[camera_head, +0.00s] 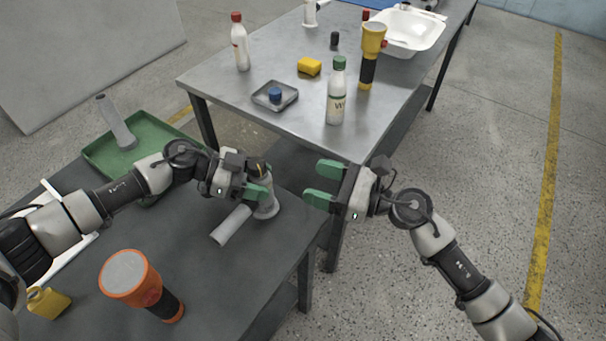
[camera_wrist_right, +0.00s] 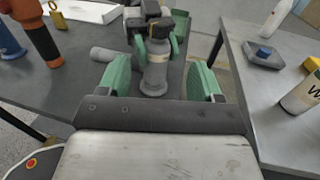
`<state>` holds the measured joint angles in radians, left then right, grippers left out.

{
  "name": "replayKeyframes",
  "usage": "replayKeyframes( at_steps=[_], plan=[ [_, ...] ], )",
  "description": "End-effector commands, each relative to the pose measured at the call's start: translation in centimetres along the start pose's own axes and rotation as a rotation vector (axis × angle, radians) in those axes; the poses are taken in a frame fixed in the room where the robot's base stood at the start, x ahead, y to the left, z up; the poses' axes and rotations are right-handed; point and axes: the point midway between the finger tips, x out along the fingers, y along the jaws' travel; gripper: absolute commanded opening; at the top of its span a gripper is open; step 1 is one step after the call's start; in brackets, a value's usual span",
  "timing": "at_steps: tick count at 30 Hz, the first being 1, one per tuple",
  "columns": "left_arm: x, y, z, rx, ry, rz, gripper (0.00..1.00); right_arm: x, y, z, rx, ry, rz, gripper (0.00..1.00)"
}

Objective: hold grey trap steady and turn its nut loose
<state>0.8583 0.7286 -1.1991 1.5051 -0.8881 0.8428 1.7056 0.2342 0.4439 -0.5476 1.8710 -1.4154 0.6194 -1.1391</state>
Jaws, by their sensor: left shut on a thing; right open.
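The grey trap (camera_head: 234,224) is on the dark table, with its pipe end pointing to the lower left in the head view. My left gripper (camera_head: 258,184) is shut on the trap's upper part, which hides some of it. In the right wrist view the trap (camera_wrist_right: 154,78) stands between and beyond my right fingers, with the left gripper (camera_wrist_right: 153,42) behind it. My right gripper (camera_head: 322,185) is open and empty, to the right of the trap and apart from it. I cannot make out the nut clearly.
An orange flashlight (camera_head: 142,285) and a yellow object (camera_head: 48,302) stand on the near table. A green tray (camera_head: 100,152) holds a grey part (camera_head: 117,122). The metal table (camera_head: 215,78) carries bottles, a yellow flashlight (camera_head: 368,72) and a grey dish (camera_head: 262,98). A gap separates the tables.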

Motion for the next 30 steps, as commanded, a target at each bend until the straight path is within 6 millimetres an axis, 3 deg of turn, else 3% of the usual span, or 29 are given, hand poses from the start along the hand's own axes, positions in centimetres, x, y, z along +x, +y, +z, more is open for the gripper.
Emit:
replayKeyframes(
  at_steps=[14, 24, 30],
  plan=[
    [0.0, 0.0, -0.1, 0.000, 0.001, 0.000, 0.26, 0.0, -0.6, -0.3, -0.001, 0.013, 0.014, 0.65],
    [0.0, 0.0, -0.1, 0.000, 0.001, 0.000, 0.26, 2.5, -6.1, -3.0, -0.013, 0.118, 0.242, 0.65],
    [0.0, 0.0, 0.0, 0.000, 0.000, 0.000, 0.26, 3.6, -8.4, -2.8, -0.008, 0.117, 0.449, 0.65]
  ],
)
